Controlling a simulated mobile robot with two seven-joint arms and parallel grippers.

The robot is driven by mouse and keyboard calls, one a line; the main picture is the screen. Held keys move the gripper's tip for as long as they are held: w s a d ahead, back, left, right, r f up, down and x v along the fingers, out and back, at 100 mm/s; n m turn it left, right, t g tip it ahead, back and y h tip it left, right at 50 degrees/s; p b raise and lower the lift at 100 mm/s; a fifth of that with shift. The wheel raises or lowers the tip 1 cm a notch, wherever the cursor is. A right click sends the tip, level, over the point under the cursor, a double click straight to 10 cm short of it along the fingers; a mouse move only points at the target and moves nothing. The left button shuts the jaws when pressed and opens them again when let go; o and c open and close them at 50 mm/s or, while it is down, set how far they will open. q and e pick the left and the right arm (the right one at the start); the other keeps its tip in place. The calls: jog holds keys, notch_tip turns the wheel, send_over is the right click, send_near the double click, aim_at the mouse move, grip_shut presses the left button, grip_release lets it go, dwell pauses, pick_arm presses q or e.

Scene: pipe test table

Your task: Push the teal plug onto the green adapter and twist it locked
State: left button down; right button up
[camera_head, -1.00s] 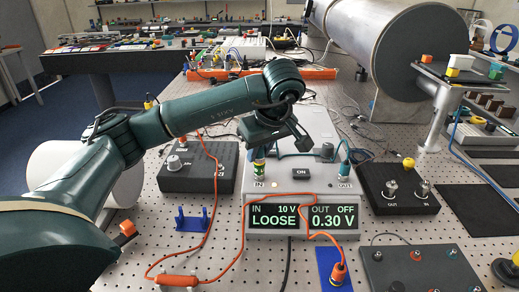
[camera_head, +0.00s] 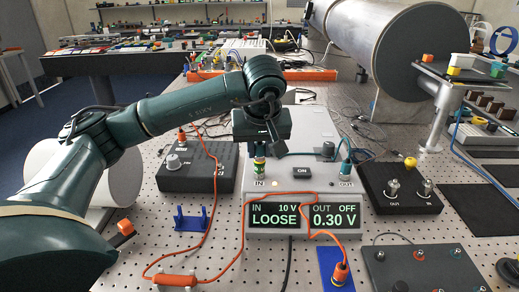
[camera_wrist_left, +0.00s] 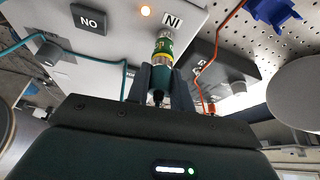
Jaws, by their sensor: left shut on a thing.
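The green adapter (camera_head: 259,167), with a yellow band, stands on the IN socket of the light grey tester box (camera_head: 314,150). It also shows in the left wrist view (camera_wrist_left: 163,45). The teal plug (camera_wrist_left: 161,72) sits in line at its near end; I cannot tell if it is fully seated. My left gripper (camera_head: 261,148) is over the IN socket with its fingers shut on the teal plug, also seen in the left wrist view (camera_wrist_left: 160,88). The box display (camera_head: 303,216) reads IN 10 V LOOSE and OUT OFF 0.30 V. My right gripper is out of view.
A teal plug and cable stand at the OUT socket (camera_head: 346,170). Dark boxes (camera_head: 198,177) (camera_head: 398,187) flank the tester. An orange cable (camera_head: 246,215) crosses its front. A blue bracket (camera_head: 193,220) stands front left.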

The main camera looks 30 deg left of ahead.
pick_arm(q)
jog(key=shift+f, duration=0.1)
jog(key=shift+f+m+b, duration=0.1)
jog(key=shift+m+b, duration=0.2)
jog(key=shift+m, duration=0.3)
jog(key=c, duration=1.6)
grip_release()
jog(key=shift+m+h, duration=0.3)
jog(key=o, duration=0.5)
jog(key=shift+c, duration=0.2)
